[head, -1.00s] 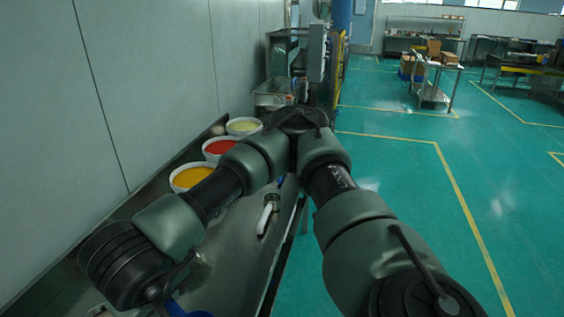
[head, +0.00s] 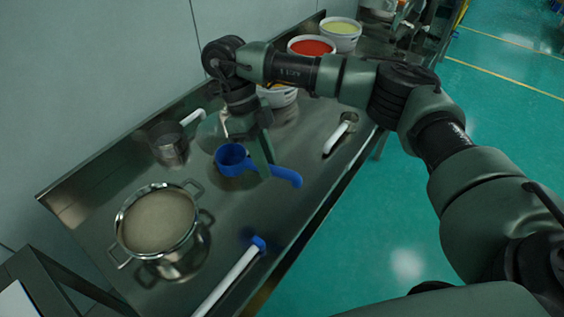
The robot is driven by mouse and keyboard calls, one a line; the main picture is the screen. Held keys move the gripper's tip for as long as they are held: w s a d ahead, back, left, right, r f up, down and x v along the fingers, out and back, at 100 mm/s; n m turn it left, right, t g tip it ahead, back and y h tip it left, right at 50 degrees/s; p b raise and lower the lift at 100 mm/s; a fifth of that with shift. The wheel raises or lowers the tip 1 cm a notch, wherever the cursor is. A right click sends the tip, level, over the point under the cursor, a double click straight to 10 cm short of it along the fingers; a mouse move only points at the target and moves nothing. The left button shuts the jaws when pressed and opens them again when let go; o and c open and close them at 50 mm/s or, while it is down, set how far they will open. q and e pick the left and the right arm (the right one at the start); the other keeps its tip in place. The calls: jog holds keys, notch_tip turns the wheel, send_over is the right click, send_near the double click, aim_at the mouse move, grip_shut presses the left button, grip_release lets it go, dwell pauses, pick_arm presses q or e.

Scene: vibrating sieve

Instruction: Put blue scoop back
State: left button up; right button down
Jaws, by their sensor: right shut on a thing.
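The blue scoop (head: 231,161) has a round cup and a handle pointing right. It is in the middle of the head view, over the metal bench (head: 300,197). My right gripper (head: 262,161) comes down from above and is shut on the scoop's handle close to the cup. The cup faces up and looks level. I cannot tell whether the scoop touches the bench or hangs just above it. My left gripper is not in view.
A metal pot (head: 158,222) of pale powder stands front left, with a metal cup (head: 170,149) behind it. White-handled tools lie at the front (head: 232,280) and right (head: 340,134). Bowls of red (head: 312,47) and yellow (head: 340,32) contents stand at the back.

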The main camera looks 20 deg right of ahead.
jog(key=w+d+f+m+t+y+b, duration=0.2)
jog(key=f+m, duration=0.3)
jog(key=m, duration=0.4)
jog(key=w+d+f+m+t+y+b, duration=0.2)
jog(key=f+m, duration=0.4)
jog(key=m, duration=0.3)
jog(key=w+d+f+m+t+y+b, duration=0.2)
jog(key=f+m+t+b, duration=0.1)
jog(key=m, duration=0.5)
jog(key=shift+w+d+f+m+b, duration=0.2)
jog(key=shift+f+b, duration=0.05)
jog(key=shift+f, duration=0.4)
jog(key=shift+w+d+f+m+b, duration=0.15)
jog(key=shift+d+f+m+b, duration=0.05)
jog(key=shift+f, duration=0.4)
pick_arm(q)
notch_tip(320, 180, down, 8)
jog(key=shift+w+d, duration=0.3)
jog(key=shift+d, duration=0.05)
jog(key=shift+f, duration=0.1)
pick_arm(e)
jog(key=shift+f, duration=0.2)
jog(key=c, duration=0.7)
grip_release()
jog(key=shift+r, duration=0.1)
